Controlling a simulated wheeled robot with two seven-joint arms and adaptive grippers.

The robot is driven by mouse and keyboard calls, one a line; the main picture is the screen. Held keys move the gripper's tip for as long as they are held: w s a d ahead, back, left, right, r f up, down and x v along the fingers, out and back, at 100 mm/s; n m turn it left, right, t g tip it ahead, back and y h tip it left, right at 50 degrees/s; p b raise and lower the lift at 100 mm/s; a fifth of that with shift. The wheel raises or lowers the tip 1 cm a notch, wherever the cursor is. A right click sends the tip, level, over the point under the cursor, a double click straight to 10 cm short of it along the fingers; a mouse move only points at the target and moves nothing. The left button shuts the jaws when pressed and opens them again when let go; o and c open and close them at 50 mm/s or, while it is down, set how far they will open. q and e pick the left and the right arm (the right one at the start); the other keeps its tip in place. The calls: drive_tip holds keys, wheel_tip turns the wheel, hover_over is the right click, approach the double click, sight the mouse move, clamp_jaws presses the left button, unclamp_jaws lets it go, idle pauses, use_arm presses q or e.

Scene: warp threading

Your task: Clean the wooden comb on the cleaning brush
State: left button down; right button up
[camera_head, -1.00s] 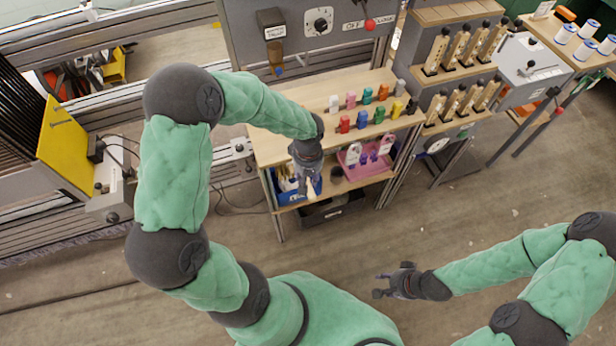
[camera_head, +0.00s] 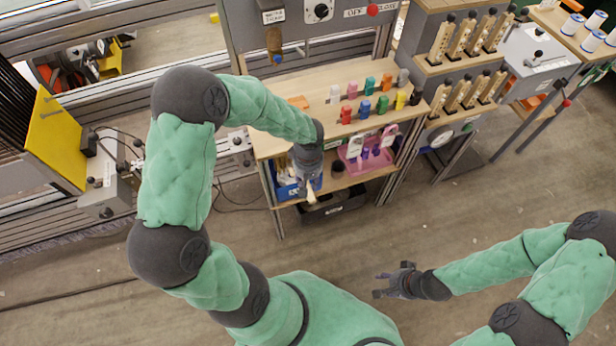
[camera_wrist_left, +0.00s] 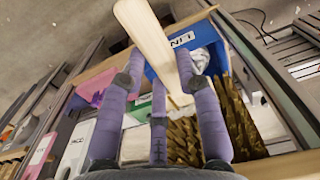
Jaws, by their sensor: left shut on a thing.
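The wooden comb (camera_wrist_left: 156,40) is a pale, flat wooden piece. My left gripper (camera_wrist_left: 165,85) is shut on it, with purple fingers on both sides. In the head view the left gripper (camera_head: 308,183) hangs at the front of the workbench, by the lower shelf, with the comb's pale end (camera_head: 311,196) pointing down. Brown bristles, which look like the cleaning brush (camera_wrist_left: 238,115), show below and right of the fingers in the wrist view. I cannot tell whether the comb touches them. My right gripper (camera_head: 384,285) is empty and open above the floor.
A blue bin (camera_head: 284,190) and a pink tray (camera_head: 368,162) stand on the lower shelf. Several coloured pegs stand on the bench top (camera_head: 325,82). A black crate (camera_head: 335,205) lies underneath. Floor around my right arm is clear.

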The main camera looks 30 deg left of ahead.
use_arm(q)
drive_tip(key=shift+w+f, duration=0.1)
drive_tip(key=shift+f, duration=1.85)
drive_tip(key=shift+r, duration=0.1)
drive_tip(key=shift+r+p, duration=2.9)
drive_tip(key=shift+r, duration=2.1)
